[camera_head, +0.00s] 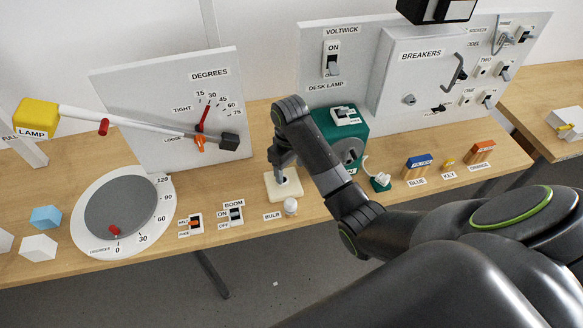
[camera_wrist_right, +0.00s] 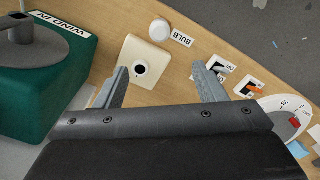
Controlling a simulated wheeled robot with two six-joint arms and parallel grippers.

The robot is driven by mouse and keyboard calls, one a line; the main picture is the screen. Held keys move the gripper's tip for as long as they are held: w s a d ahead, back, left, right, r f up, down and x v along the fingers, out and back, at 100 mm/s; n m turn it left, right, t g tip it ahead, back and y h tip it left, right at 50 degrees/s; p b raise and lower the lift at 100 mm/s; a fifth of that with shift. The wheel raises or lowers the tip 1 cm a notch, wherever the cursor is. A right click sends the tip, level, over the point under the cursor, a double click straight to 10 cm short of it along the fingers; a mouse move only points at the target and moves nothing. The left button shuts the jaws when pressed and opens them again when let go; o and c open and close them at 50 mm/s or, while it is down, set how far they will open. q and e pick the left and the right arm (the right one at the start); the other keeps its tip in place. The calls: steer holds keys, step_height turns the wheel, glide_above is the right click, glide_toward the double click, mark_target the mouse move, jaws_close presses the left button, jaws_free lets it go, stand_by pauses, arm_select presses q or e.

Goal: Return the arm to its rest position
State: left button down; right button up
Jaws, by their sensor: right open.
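My right arm reaches in from the lower right of the head view, bent over the table. Its gripper (camera_head: 283,172) points down above a cream square base with a dark round hole (camera_head: 284,192). In the right wrist view the gripper (camera_wrist_right: 160,68) is open, its two grey fingers apart with nothing between them. The square base (camera_wrist_right: 146,83) lies beyond and below the fingers, nearer the left one. My left arm and gripper are not in view.
A white bulb (camera_head: 291,206) stands beside the base. A green box (camera_head: 358,127) is partly hidden behind my arm. A dial (camera_head: 158,218), boom switch (camera_head: 236,216) and yellow-headed lamp boom (camera_head: 38,117) are to the left. The breaker panel (camera_head: 385,85) rises behind. Clear wood lies between some items.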

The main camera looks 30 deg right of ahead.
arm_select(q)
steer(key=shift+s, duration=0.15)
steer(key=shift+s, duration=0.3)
